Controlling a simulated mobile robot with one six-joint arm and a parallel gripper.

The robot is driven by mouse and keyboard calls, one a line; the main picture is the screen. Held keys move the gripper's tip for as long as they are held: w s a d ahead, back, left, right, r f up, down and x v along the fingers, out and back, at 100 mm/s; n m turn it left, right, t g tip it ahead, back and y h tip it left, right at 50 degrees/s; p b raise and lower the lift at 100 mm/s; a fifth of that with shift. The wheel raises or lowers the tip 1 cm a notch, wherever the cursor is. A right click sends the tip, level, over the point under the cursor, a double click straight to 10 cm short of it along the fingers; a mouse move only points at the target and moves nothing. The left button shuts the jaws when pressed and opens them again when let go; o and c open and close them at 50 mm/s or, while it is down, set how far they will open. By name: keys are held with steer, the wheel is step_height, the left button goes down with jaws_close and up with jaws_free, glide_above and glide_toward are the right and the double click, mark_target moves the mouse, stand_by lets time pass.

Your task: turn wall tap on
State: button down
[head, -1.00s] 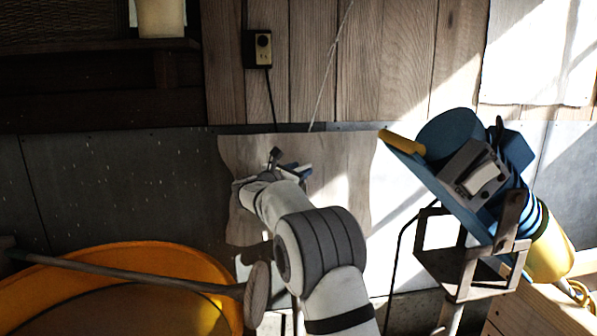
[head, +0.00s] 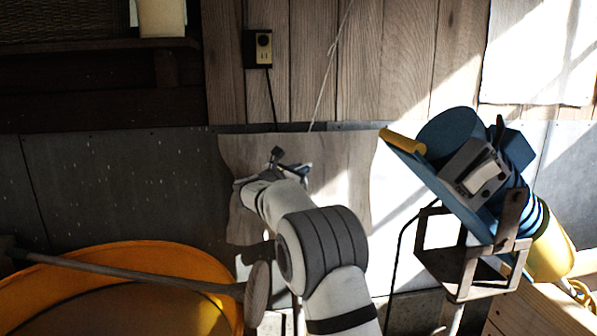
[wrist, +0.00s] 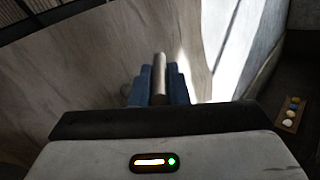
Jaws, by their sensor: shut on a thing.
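The wall tap shows in the head view as a small dark fitting (head: 277,155) on the pale wooden wall board, partly hidden by my gripper (head: 291,169). In the wrist view a grey metal bar, seemingly the tap's lever (wrist: 159,75), stands between the blue fingers of my gripper (wrist: 158,88). The fingers are shut on this bar, one on each side. The tap's body and spout cannot be made out behind my wrist.
A large yellow tub (head: 130,252) with a wooden-handled tool (head: 150,278) across it stands at lower left. A blue machine (head: 460,160) on a stand (head: 470,275) is at right. A socket box (head: 258,48) hangs above the board (head: 340,165).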

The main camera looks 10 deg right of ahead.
steer(key=shift+f+y, duration=0.1)
steer(key=shift+y, duration=0.2)
steer(key=n+t+y+b, duration=0.1)
steer(key=n+y+b, duration=0.1)
steer(key=b, duration=0.1)
steer(key=t+y+b, duration=0.1)
steer(key=shift+s+d+f+n+t+b, duration=0.2)
steer(key=shift+d+f+n+t+b, duration=0.1)
steer(key=shift+n+b, duration=0.1)
steer(key=n+t+y+b, duration=0.1)
steer(key=y+b, duration=0.1)
steer(key=n+y+b, duration=0.1)
steer(key=y+b, duration=0.1)
steer(key=b, duration=0.1)
steer(key=shift+d+f+n+t, duration=0.1)
steer(key=shift+d+n+t, duration=0.05)
steer(key=shift+n+t, duration=0.2)
steer(key=n+y+b, duration=0.1)
steer(key=y+b, duration=0.1)
steer(key=n+y+b, duration=0.1)
steer(key=y+b, duration=0.1)
steer(key=b, duration=0.1)
steer(key=shift+d+r+n+t, duration=0.1)
steer(key=shift+r+n+t, duration=0.25)
steer(key=shift+r, duration=0.05)
steer(key=shift+y+b, duration=0.3)
steer(key=shift+r+n+y, duration=0.15)
steer(key=shift+n+y, duration=0.25)
steer(key=c, duration=1.4)
jaws_free()
